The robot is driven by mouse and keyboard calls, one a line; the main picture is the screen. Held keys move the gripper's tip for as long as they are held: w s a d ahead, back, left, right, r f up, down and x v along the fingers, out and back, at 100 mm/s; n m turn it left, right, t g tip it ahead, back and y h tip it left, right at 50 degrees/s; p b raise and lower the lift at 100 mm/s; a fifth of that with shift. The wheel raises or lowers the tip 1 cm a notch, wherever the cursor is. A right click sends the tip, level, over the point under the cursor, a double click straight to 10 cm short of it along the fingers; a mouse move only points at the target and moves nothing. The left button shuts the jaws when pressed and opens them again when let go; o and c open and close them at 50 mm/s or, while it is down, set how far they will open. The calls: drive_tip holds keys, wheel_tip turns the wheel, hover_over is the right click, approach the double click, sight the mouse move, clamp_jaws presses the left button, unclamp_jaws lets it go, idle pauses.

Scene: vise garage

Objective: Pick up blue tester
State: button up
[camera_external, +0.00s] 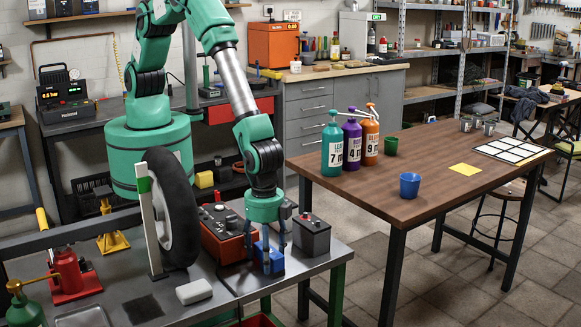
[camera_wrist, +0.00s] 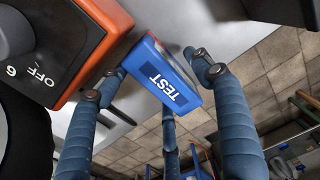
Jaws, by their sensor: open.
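The blue tester (camera_external: 271,259) stands on the grey workbench at its right part, below my gripper (camera_external: 266,247). In the wrist view the blue tester (camera_wrist: 163,76) shows a face with white "TEST" lettering. My gripper (camera_wrist: 155,66) is open, with its blue-grey fingers spread around the tester. One finger is on its left, one on its right, and another shows below it in the picture. Whether any finger touches the tester is not clear.
An orange-red device with a dial (camera_external: 222,236) stands close left of the tester; it also shows in the wrist view (camera_wrist: 88,20). A dark grey box (camera_external: 311,240) stands close to the right. A wheel (camera_external: 174,208) stands farther left. The workbench edge (camera_external: 290,277) is near.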

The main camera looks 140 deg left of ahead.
drive_tip(key=c, duration=1.4)
drive_tip(key=shift+r, duration=0.1)
drive_tip(key=shift+r+p, duration=0.9)
drive_tip(key=shift+r, duration=4.25)
